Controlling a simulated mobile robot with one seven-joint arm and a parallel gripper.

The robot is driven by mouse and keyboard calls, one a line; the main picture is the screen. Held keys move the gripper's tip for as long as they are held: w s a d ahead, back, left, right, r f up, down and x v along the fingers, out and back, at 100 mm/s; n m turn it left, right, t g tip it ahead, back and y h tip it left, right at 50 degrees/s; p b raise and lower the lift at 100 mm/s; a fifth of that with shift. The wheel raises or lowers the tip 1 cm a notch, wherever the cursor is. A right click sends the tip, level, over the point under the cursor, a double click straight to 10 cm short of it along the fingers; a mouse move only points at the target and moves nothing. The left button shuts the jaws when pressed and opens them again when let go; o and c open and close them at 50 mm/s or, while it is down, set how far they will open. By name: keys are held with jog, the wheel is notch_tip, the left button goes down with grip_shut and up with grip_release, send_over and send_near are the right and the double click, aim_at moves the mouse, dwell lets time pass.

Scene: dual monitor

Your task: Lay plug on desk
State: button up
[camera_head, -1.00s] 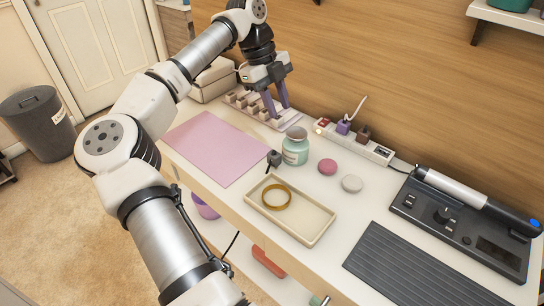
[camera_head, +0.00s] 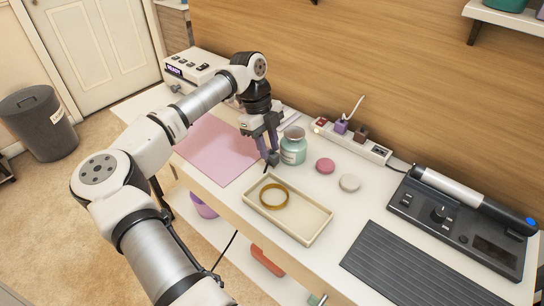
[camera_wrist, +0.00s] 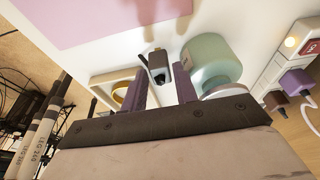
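A small dark grey plug (camera_head: 272,158) stands by the desk's front edge, left of the green jar, with a short black lead at its lower left. My gripper (camera_head: 267,153) points down at it, its purple fingers partly covering it. In the wrist view the plug (camera_wrist: 158,66) shows between the two spread fingertips (camera_wrist: 160,80), with little room on either side. Contact cannot be made out. The white desk (camera_head: 350,215) runs along the wooden wall.
The green jar (camera_head: 293,147) stands close to the right of my fingers. A beige tray (camera_head: 310,228) with a yellow ring (camera_head: 274,195) is just in front. A pink mat (camera_head: 213,155) lies left. Behind is a power strip (camera_head: 362,145) holding purple and brown plugs.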

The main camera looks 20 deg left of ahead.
jog(key=x, duration=0.3)
jog(key=shift+r, duration=0.1)
grip_shut()
jog(key=shift+r, duration=0.15)
